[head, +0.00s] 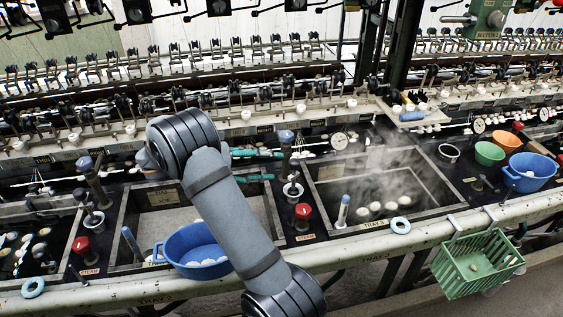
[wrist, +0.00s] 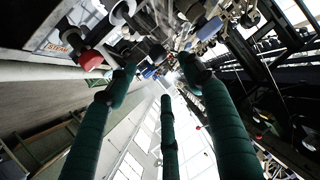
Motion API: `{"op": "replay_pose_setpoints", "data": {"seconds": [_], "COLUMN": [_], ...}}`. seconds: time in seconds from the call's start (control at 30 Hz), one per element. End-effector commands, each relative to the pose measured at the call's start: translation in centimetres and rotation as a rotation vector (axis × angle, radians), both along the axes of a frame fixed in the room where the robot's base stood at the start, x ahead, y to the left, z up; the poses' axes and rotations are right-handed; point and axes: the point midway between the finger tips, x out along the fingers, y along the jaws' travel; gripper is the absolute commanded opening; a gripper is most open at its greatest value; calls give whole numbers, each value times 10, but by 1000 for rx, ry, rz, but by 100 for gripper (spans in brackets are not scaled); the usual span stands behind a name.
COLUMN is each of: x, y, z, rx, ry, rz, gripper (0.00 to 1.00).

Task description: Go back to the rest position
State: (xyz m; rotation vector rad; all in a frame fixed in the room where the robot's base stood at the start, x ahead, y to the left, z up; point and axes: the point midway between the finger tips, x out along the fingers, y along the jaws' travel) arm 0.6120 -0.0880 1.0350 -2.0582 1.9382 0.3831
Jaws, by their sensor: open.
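My gripper (head: 276,165) is in the head view behind my grey arm, above the machine between the two basins. Its green fingers point right and are spread apart, with nothing visible between them. In the wrist view my gripper (wrist: 160,76) shows green fingers standing apart and empty. The left basin (head: 268,207) is partly hidden by my arm. The right basin (head: 318,190) holds water, steam and several white cocoons (head: 377,208).
A blue tub (head: 172,251) sits on the front edge, left of my arm. A red knob (head: 303,211) and a blue-topped post (head: 286,137) stand near my gripper. Green (head: 489,153), orange and blue bowls stand at right. A green basket (head: 462,272) hangs at the front rail.

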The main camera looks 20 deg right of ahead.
Motion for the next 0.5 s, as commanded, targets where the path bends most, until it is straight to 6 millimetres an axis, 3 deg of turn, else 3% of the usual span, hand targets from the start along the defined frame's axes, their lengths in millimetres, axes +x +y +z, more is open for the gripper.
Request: {"op": "replay_pose_setpoints", "data": {"seconds": [0.2,0.5], "x": [-1,-1], "y": [18,19], "z": [8,8], "rx": [0,0], "ry": [-1,-1], "rz": [0,-1], "gripper": [51,51]}}
